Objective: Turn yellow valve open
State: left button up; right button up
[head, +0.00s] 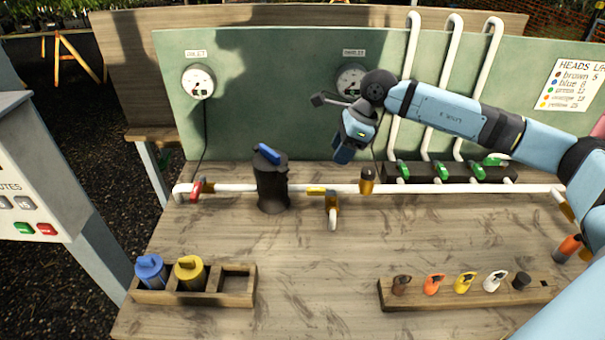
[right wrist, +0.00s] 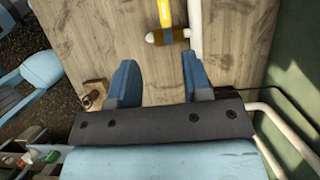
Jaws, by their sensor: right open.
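The yellow valve (head: 331,203) is a brass body on a short branch at the front of the white pipe (head: 230,187). Its yellow handle (head: 316,190) lies roughly along the main pipe, across the branch. In the right wrist view the yellow handle (right wrist: 173,13) and brass body (right wrist: 167,36) show beyond the fingertips. My right gripper (head: 344,156) is above and behind the valve, pointing down, apart from it. In the right wrist view my right gripper (right wrist: 157,66) is open with nothing between its fingers. My left gripper is out of view.
A red-handled valve (head: 196,190) and a dark filter housing (head: 271,180) stand left along the pipe. Green-handled valves (head: 441,170) stand back right. A wooden cartridge tray (head: 235,286) and nozzle rack (head: 440,295) lie at the front. The bench between them is clear.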

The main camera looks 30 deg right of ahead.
aim_at(316, 188)
jog(key=p+x, duration=0.1)
jog(key=x, duration=1.2)
jog(key=shift+w+d+f+p, duration=0.1)
jog(key=shift+w+f+p, duration=0.1)
jog(key=shift+w+p, duration=0.15)
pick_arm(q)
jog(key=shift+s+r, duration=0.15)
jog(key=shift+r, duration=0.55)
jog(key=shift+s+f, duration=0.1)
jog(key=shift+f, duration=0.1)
pick_arm(e)
grip_shut()
